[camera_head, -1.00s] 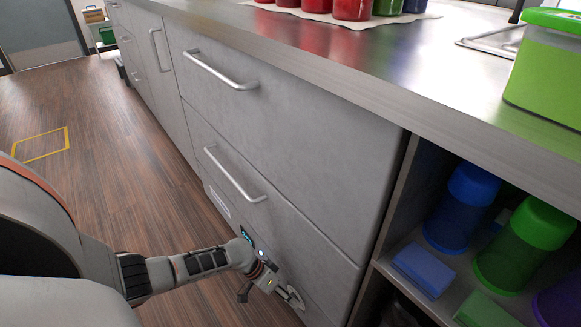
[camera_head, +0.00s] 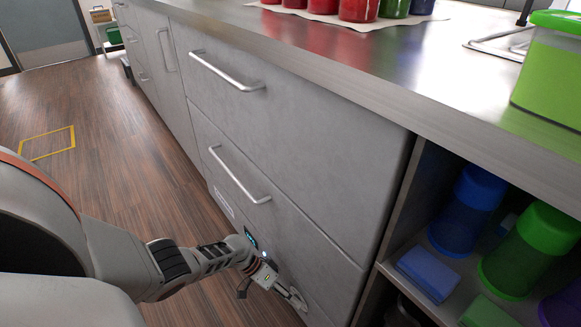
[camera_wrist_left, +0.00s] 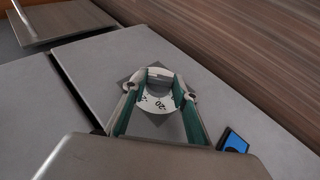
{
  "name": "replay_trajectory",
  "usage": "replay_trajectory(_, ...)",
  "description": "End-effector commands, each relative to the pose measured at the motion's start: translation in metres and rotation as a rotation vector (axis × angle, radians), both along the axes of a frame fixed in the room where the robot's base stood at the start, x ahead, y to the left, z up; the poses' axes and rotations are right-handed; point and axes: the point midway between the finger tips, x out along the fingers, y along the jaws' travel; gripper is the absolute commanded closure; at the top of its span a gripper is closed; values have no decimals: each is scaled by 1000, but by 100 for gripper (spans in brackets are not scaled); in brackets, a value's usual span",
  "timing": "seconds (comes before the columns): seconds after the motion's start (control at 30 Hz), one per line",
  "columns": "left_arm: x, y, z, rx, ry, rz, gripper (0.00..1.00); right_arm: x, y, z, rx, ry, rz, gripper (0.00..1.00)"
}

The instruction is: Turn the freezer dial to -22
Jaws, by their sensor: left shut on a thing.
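The freezer dial (camera_wrist_left: 158,102) is a pale round disc with dark numerals on a grey square plate, on the front of the grey freezer drawer unit. My right gripper is not in view.
A small lit display (camera_wrist_left: 233,142) sits beside the dial. Drawer handles (camera_head: 240,177) stick out above the gripper. An open shelf (camera_head: 440,262) with blue and green cups is at the right. The wood floor (camera_head: 110,180) is clear at the left.

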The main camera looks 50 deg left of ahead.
Motion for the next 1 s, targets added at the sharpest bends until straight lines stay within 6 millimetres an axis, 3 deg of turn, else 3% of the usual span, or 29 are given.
replay_trajectory(0.37,-7,-3,-5,-3,11,-10,93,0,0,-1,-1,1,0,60)
replay_trajectory(0.4,-8,-3,-5,-3,11,-10,69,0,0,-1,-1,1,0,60)
replay_trajectory(0.47,-7,-3,-5,-3,11,-9,55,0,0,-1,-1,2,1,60)
replay_trajectory(1.0,-5,6,3,-1,3,-3,55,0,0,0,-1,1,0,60)
